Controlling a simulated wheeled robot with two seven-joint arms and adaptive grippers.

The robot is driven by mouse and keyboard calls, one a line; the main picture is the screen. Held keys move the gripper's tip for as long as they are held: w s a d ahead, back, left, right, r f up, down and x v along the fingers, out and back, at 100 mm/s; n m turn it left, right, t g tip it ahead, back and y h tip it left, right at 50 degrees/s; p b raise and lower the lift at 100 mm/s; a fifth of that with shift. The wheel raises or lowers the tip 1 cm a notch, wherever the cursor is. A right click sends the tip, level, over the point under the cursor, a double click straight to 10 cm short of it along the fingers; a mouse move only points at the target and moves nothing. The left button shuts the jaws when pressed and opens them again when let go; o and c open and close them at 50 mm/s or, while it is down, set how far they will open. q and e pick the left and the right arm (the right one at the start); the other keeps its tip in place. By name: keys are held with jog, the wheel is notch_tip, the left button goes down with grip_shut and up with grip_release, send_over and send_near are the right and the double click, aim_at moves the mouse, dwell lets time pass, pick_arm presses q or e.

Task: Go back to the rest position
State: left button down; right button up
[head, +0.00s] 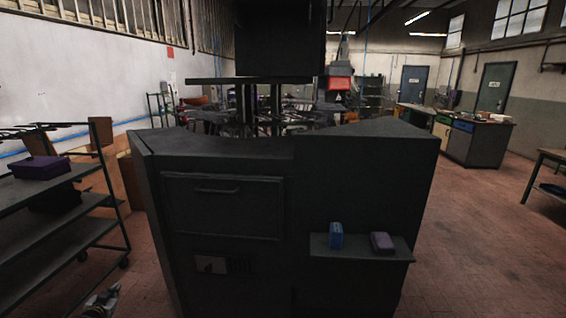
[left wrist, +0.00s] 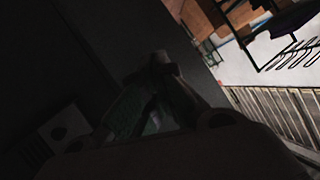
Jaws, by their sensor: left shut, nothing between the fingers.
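My left gripper (head: 108,294) shows at the bottom left edge of the head view, low in front of the dark machine's left side. It is shut and empty. In the left wrist view, its fingers (left wrist: 160,75) are dark and hard to make out, with the dark machine side behind them. The heel press (head: 290,200) is a large dark cabinet in the middle of the head view, with a drawer-like panel and handle on its left front. My right gripper is not in view.
A small shelf (head: 350,252) on the machine's front carries a blue box (head: 336,235) and a purple box (head: 382,242). A shelf cart (head: 55,235) with a purple box (head: 40,167) stands at the left. The floor (head: 480,230) at the right is mostly clear.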

pick_arm(q)
jog(key=s+d+f+m+g, duration=0.1)
jog(key=s+d+f+g, duration=0.15)
jog(key=s+f, duration=0.7)
jog(key=s+d+f+g, duration=0.2)
jog(key=s+d+f, duration=0.35)
jog(key=f, duration=0.75)
jog(key=s+d+f+m+g, duration=0.1)
jog(key=s+d+f+g, duration=0.1)
jog(key=s+f, duration=0.85)
jog(key=s+d+f+g+h, duration=0.1)
jog(key=s+d+f, duration=0.3)
jog(key=s+d, duration=0.5)
jog(key=s+d+f+g+h, duration=0.1)
jog(key=s+d+f+g, duration=0.1)
jog(key=s+d+f, duration=0.3)
jog(key=s+d+f+g+h, duration=0.2)
jog(key=s+d+f, duration=0.3)
jog(key=s+d, duration=0.8)
jog(key=s, duration=0.6)
jog(key=shift+d+f+n, duration=0.15)
jog(key=shift+d+n, duration=0.1)
jog(key=shift+n, duration=0.05)
jog(key=shift+d, duration=0.1)
